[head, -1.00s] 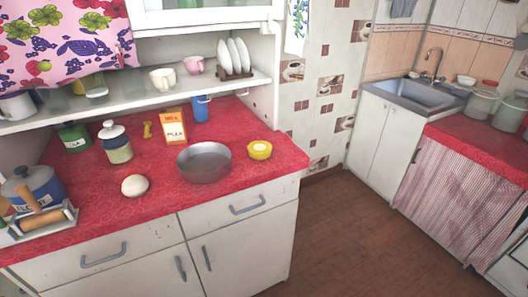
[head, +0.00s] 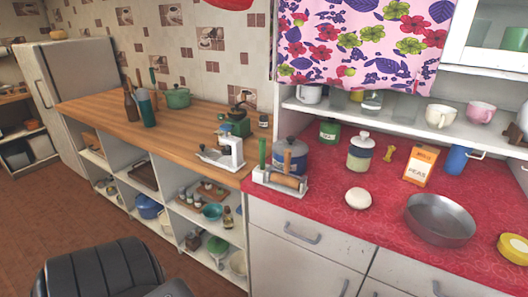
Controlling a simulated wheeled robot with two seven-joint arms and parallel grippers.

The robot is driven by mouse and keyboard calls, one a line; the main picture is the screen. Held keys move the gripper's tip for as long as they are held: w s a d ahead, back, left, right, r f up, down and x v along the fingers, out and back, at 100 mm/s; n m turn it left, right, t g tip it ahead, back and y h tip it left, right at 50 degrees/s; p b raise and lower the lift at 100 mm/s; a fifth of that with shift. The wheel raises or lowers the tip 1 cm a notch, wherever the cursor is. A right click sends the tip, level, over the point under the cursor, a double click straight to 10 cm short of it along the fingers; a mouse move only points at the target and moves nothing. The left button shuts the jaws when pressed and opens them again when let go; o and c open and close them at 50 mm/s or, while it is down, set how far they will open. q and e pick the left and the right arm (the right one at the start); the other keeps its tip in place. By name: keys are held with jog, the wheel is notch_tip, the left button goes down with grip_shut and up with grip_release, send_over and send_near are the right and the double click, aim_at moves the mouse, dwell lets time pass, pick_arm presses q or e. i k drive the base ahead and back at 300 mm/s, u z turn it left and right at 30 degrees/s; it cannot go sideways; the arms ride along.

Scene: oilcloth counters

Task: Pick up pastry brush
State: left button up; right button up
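I cannot make out a pastry brush for certain. Neither of my grippers is in view.
A wooden counter (head: 175,122) with a white scale (head: 225,152) adjoins at left.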

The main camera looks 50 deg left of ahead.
aim_at(262, 141)
jog(key=z, duration=0.85)
jog(key=k, duration=0.9)
jog(key=u, duration=0.9)
jog(key=i, duration=0.5)
